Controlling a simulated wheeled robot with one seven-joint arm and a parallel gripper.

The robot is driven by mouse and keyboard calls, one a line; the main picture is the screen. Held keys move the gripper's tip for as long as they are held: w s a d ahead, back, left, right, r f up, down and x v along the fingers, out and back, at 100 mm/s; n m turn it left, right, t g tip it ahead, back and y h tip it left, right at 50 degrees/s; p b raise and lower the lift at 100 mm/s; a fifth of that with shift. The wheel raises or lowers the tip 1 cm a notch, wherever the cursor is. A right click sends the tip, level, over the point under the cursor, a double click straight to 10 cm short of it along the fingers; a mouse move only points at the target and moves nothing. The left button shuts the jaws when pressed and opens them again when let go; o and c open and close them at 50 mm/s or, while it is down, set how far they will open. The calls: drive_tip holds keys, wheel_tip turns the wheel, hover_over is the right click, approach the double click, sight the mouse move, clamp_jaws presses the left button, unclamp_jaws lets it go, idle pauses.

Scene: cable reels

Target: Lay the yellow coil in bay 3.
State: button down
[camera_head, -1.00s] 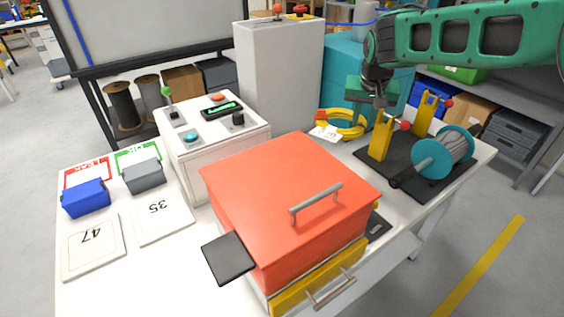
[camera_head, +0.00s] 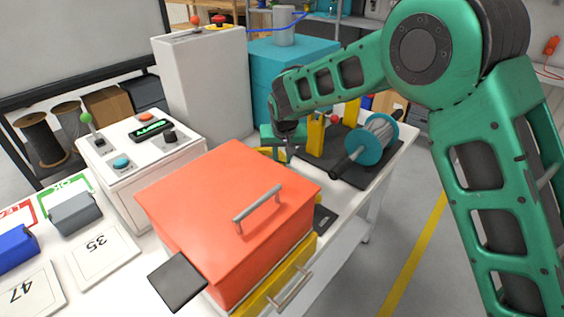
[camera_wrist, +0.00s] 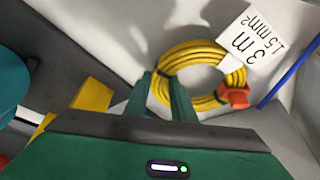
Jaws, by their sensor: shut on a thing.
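The yellow coil (camera_wrist: 195,50) is a ring of cable with an orange end piece and a white tag reading "3 m 1.5 mm²". In the wrist view, my gripper (camera_wrist: 161,80) is shut on the left side of its ring. In the head view, my gripper (camera_head: 284,140) is low at the back of the bench behind the red box, and only a sliver of the coil (camera_head: 268,151) shows below it. I cannot tell whether the coil touches the surface. No bay marked 3 can be made out.
The red lidded box (camera_head: 228,190) stands in front of my gripper. A black stand with yellow posts and a teal reel (camera_head: 368,143) is to its right. A white control box (camera_head: 150,165) and a tall grey cabinet (camera_head: 203,85) are to the left and behind. A blue cord (camera_wrist: 288,75) lies near the tag.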

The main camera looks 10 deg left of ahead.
drive_tip(key=shift+f, duration=0.8)
drive_tip(key=c, duration=1.5)
unclamp_jaws()
drive_tip(key=shift+f, duration=0.1)
drive_tip(key=v, duration=1.2)
drive_tip(key=shift+d, duration=0.1)
